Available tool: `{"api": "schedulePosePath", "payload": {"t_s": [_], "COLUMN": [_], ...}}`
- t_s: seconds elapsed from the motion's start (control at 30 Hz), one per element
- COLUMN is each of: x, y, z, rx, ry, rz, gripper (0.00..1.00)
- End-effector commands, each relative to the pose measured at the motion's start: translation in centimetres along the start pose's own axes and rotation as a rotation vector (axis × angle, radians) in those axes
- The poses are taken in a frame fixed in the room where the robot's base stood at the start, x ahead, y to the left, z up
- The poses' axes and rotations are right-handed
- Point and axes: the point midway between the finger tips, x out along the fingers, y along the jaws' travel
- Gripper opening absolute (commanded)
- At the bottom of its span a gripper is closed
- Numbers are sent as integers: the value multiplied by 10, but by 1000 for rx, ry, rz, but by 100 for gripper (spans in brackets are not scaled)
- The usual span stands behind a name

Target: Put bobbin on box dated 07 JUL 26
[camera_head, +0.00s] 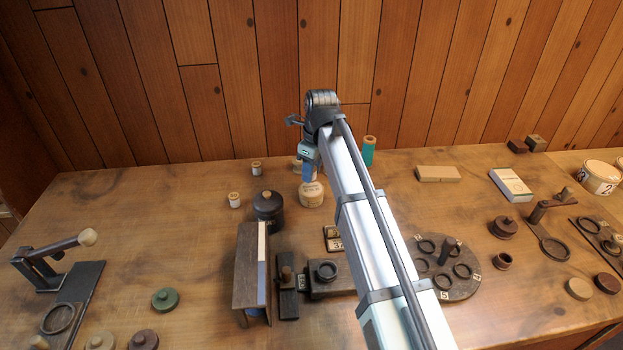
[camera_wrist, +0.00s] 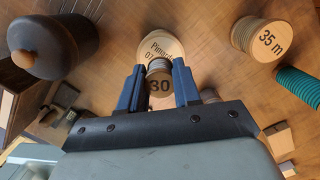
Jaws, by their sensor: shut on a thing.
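My gripper (camera_head: 308,172) is shut on a small bobbin marked 30 (camera_wrist: 160,79), held between its two blue fingers in the wrist view. The held bobbin is not clear in the head view. A pale round box (camera_head: 311,196) stands on the table below my gripper.
A dark lidded jar (camera_head: 268,208) stands left of the box. A spool marked 35 m (camera_wrist: 263,38) and a teal spool (camera_head: 369,150) are close by. Two small bobbins (camera_head: 256,168) (camera_head: 234,200) stand to the left. A dark round rack (camera_head: 458,285) is at right.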

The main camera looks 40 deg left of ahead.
Motion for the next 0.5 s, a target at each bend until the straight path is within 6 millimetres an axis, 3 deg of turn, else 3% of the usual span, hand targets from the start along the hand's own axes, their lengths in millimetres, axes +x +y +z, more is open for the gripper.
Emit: {"api": "schedulePosePath", "payload": {"t_s": [0.23, 0.5], "x": [29, 32], "y": [1, 0], "z": [-4, -4], "rx": [0, 0], "ry": [1, 0], "rz": [1, 0], "gripper": [4, 4]}}
